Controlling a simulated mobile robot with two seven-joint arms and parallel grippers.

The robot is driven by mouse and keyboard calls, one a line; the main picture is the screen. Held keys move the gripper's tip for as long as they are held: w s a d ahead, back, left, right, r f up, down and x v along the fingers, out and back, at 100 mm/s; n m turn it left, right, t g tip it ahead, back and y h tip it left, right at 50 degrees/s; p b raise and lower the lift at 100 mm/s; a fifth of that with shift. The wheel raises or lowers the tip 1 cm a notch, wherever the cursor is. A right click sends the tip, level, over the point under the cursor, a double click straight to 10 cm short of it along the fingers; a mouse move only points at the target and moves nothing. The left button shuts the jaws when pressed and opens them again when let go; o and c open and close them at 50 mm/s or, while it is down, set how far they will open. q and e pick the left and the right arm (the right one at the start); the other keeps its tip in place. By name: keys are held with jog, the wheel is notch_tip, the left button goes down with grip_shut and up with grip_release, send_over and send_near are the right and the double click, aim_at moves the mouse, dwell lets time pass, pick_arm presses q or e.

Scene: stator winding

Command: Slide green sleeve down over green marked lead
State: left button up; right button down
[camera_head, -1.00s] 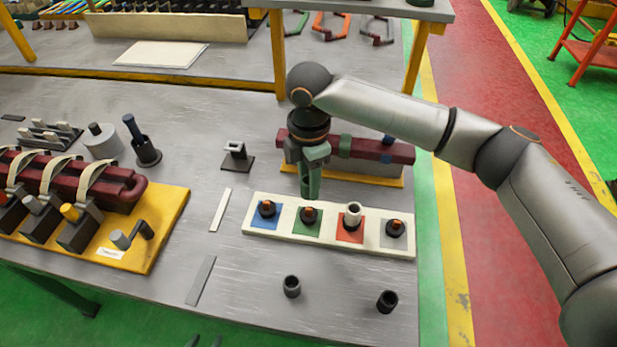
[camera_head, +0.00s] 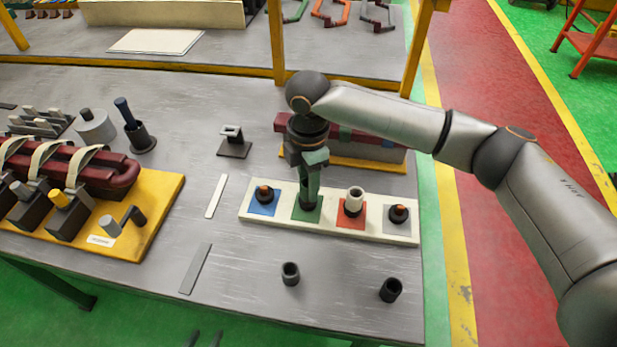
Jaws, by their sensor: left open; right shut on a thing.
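My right gripper (camera_head: 309,190) points straight down over the green square (camera_head: 300,214) on the white lead board. It is shut on the green sleeve, which is mostly hidden by the fingers. The green marked lead is hidden beneath the gripper. Only a dark base shows there, so I cannot tell how far the sleeve is around the lead. My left gripper (camera_head: 205,341) shows only as two dark, separated fingertips at the bottom edge. It is open and empty, away from the board.
The white board (camera_head: 328,227) also bears a blue-square lead (camera_head: 264,192), a red-square lead with a pale sleeve (camera_head: 355,198), and a grey-square lead (camera_head: 398,214). Two dark cups (camera_head: 290,273) (camera_head: 391,290) stand in front. A yellow fixture (camera_head: 160,215) is at left.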

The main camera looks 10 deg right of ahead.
jog(key=shift+f, duration=0.15)
jog(key=shift+c, duration=1.9)
grip_release()
notch_tip(320, 180, up, 13)
jog(key=shift+f, duration=0.2)
